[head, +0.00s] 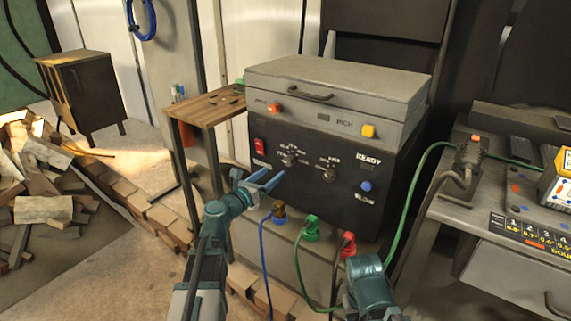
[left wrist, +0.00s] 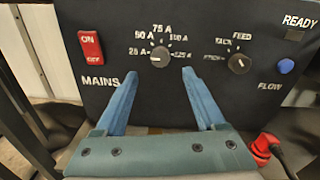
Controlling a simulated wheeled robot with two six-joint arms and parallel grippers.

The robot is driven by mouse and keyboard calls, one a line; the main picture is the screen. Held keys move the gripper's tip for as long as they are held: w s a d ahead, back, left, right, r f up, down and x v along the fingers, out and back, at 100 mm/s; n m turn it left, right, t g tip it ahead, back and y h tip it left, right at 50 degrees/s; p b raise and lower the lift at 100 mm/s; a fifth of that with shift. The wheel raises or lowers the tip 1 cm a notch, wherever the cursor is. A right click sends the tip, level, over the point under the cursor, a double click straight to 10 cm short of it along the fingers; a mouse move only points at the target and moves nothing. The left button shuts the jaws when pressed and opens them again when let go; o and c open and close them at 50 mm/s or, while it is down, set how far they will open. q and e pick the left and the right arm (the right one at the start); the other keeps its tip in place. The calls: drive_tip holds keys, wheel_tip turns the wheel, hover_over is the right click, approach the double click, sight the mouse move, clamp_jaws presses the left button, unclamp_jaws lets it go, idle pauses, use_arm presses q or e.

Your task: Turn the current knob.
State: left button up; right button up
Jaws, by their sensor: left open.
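The current knob (head: 288,160) is a dark round knob on the black front panel of the welder-like machine. In the left wrist view the current knob (left wrist: 160,56) sits inside an arc of amp labels from 25 A to 125 A. A pale mark on it seems to face left, toward the 25 A side. My left gripper (head: 276,176) is open, its blue fingers pointing at the panel just below the knob. In the left wrist view the left gripper's fingertips (left wrist: 159,74) stand apart on either side of the knob, nothing between them. My right gripper's fingers do not show.
A second knob (left wrist: 239,63) and a blue flow button (head: 366,186) lie to the right. A red mains switch (head: 259,146) is to the left. A small wooden table (head: 205,108) stands left.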

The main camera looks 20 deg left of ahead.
sight(287, 162)
use_arm(q)
drive_tip(key=x, duration=0.8)
drive_tip(key=shift+w+d, duration=0.1)
drive_tip(key=shift+w, duration=0.2)
clamp_jaws()
